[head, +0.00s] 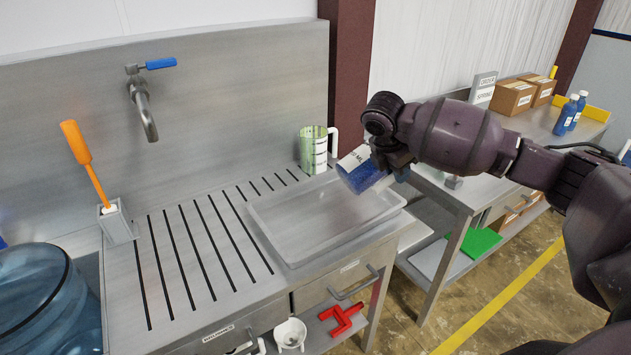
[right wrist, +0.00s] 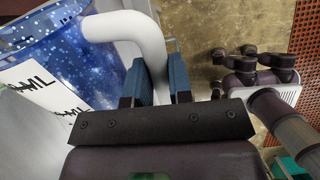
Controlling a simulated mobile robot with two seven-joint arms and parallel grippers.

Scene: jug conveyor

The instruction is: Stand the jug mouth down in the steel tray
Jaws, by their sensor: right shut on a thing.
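The jug (head: 360,175) is blue and speckled with a white label, and it is tilted in the air over the right end of the steel tray (head: 277,248). My right gripper (head: 385,163) is shut on its white handle (right wrist: 150,40); in the right wrist view the pads of my right gripper (right wrist: 160,82) lie on either side of the handle, beside the jug's blue wall (right wrist: 75,60). Which end is the mouth is hard to tell. The tray is shallow and empty on the steel counter.
A green jug (head: 307,150) with a white handle stands behind the tray. A tap (head: 146,105) and an orange-handled brush (head: 85,160) are at left, near a large blue bottle (head: 45,300). A side bench (head: 455,190) with boxes stands at right.

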